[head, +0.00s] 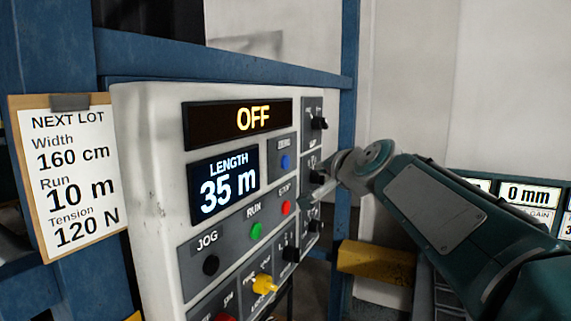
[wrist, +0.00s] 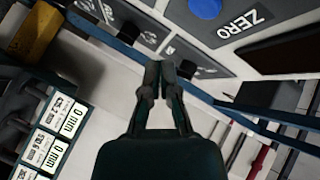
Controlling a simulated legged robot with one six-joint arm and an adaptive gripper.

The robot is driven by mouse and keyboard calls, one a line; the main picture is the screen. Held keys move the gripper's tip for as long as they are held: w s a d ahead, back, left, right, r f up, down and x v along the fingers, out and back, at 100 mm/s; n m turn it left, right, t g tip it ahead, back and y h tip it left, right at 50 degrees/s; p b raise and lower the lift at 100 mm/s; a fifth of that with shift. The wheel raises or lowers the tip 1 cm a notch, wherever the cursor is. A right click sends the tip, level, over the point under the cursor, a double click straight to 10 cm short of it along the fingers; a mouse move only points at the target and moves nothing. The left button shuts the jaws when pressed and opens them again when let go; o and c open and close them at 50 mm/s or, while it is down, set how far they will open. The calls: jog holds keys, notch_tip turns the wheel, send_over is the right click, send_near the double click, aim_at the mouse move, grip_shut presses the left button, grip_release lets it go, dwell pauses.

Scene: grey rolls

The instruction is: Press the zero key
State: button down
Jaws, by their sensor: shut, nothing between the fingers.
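The zero key is a round blue button (head: 285,162) under a ZERO label, to the right of the length display (head: 224,185) on the white control panel. The display reads LENGTH 35 m. In the wrist view the blue button (wrist: 205,8) is at the top edge, partly cut off, beside the large ZERO label (wrist: 245,24). My gripper (wrist: 158,68) is shut and empty, its fingertips below and left of the blue button in that view and apart from it. In the head view my wrist is at the panel's right side, and the fingers are hard to make out.
A clipboard (head: 70,180) hangs at left. Blue frame posts surround the panel.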

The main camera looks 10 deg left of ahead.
aim_at(290, 164)
jog(key=a, duration=0.1)
jog(key=w+a, duration=0.1)
jog(key=a, duration=0.2)
jog(key=shift+w+a, duration=0.35)
jog(key=shift+w, duration=0.05)
dwell(1.1)
jog(key=shift+a+r, duration=0.15)
jog(key=shift+a, duration=0.2)
jog(key=shift+w+a, duration=0.25)
jog(key=shift+a, duration=0.15)
dwell(0.8)
jog(key=shift+d, duration=0.1)
jog(key=shift+s+d, duration=0.3)
jog(key=shift+d, duration=0.4)
jog(key=shift+d, duration=0.1)
